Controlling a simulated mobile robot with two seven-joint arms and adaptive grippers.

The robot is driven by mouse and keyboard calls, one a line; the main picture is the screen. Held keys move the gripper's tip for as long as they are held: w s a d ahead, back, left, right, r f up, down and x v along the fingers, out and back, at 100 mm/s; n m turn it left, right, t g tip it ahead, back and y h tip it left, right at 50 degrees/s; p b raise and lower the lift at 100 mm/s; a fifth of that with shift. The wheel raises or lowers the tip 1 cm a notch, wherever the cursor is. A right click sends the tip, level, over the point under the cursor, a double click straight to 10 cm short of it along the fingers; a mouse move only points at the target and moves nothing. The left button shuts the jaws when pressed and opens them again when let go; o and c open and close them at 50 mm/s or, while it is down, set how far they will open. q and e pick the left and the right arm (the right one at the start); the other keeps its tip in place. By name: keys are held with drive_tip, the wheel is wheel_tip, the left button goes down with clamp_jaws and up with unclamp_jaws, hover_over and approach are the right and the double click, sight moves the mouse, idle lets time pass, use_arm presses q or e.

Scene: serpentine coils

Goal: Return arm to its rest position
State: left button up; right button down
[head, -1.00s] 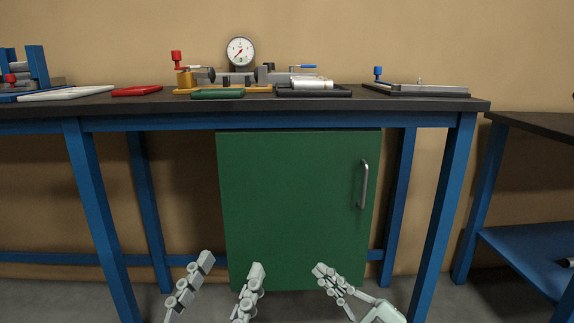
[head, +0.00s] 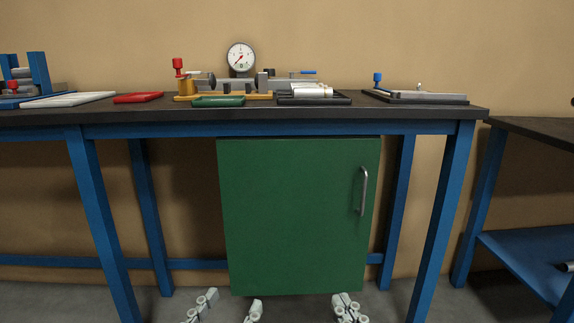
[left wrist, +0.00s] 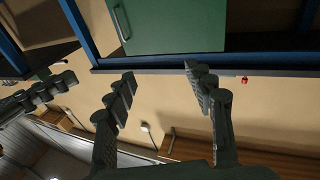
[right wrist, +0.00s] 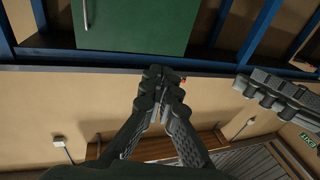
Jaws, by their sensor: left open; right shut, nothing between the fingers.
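My left gripper (head: 232,298) is at the bottom edge of the head view, with two fingers spread apart and nothing between them. The left wrist view shows the same open gripper (left wrist: 160,72), empty. My right gripper (head: 342,298) is to its right, also at the bottom edge, its fingers together. The right wrist view shows it shut (right wrist: 158,74) with nothing held. Both grippers are low in front of the bench, apart from each other. Most of both arms is out of the head view.
A dark-topped bench (head: 300,115) with blue legs stands ahead. A green cabinet (head: 290,215) with a metal handle (head: 363,191) hangs under it. A dial gauge (head: 240,56), trays and fixtures stand on top. A second bench (head: 540,125) is at right.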

use_arm(q)
drive_tip(key=s+a+f+g+y+p, duration=0.1)
drive_tip(key=a+f+g+y+p, duration=0.2)
drive_tip(key=f, duration=0.6)
drive_tip(key=a+f+g+y+p, duration=0.1)
drive_tip(key=a+f+g+p, duration=0.1)
drive_tip(key=a+f+g, duration=0.45)
use_arm(e)
drive_tip(key=s+d+f+g+h, duration=0.15)
drive_tip(key=d+f+g, duration=0.25)
drive_tip(key=f, duration=0.5)
drive_tip(key=d+f+g+h, duration=0.3)
drive_tip(key=d+f, duration=0.1)
drive_tip(key=f, duration=0.4)
use_arm(q)
drive_tip(key=s+a+f+n+g+y+p, duration=0.2)
drive_tip(key=s+a+f+g+y+p, duration=0.1)
drive_tip(key=s+a+f, duration=0.6)
drive_tip(key=s+f+g+p, duration=0.1)
drive_tip(key=s+f+g, duration=0.1)
drive_tip(key=s+f, duration=0.1)
drive_tip(key=shift+f, duration=0.2)
use_arm(e)
drive_tip(key=s+d+f+m+g+h, duration=0.2)
drive_tip(key=s+d+f+g, duration=0.6)
drive_tip(key=s+d+f, duration=0.2)
drive_tip(key=shift+s+d+f+h, duration=0.2)
drive_tip(key=shift+s+f+h, duration=0.25)
drive_tip(key=shift+s, duration=0.3)
